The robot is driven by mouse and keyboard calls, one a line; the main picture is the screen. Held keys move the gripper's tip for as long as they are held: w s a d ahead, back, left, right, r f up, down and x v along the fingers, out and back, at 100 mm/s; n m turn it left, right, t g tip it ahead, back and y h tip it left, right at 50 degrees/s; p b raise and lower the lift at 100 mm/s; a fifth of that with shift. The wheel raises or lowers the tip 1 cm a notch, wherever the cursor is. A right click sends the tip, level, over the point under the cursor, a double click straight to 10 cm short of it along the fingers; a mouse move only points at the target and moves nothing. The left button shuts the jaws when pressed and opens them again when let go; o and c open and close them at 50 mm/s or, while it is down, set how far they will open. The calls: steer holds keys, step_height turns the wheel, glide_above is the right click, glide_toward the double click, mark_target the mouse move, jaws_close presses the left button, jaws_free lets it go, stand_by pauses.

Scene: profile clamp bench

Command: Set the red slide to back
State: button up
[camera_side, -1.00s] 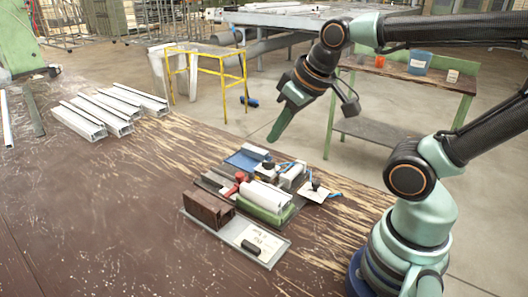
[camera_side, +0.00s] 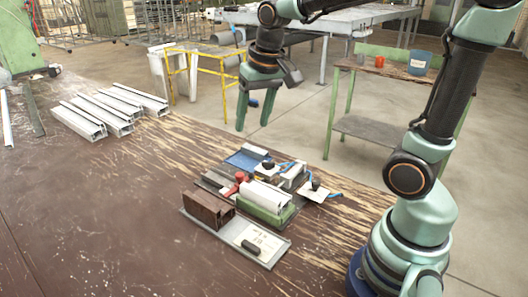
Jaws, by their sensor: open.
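The red slide (camera_side: 241,177) is a small red piece on the clamp fixture, at the left end of a white profile (camera_side: 264,195). The white profile lies on a green block (camera_side: 266,212). My gripper (camera_side: 253,128) hangs above and behind the fixture, fingers pointing down. Its two green fingers are apart with nothing between them. It is clear of the red slide. The slide's track is partly hidden by the parts around it.
A brown steel tube (camera_side: 208,209) and a grey tray (camera_side: 262,254) stand in front of the fixture. A blue plate (camera_side: 246,158) and blue-cabled parts lie behind it. White profiles (camera_side: 110,111) lie at the back left. The table's left middle is clear.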

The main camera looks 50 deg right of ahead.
mark_target(240, 174)
steer(key=w+d+f+m+g, duration=0.3)
steer(key=w+f+m, duration=0.2)
steer(key=w+f, duration=0.25)
step_height(240, 174, down, 12)
steer(key=shift+w+r, duration=0.15)
steer(key=shift+r, duration=0.05)
jaws_close()
steer(key=shift+d, duration=0.1)
stand_by(1.5)
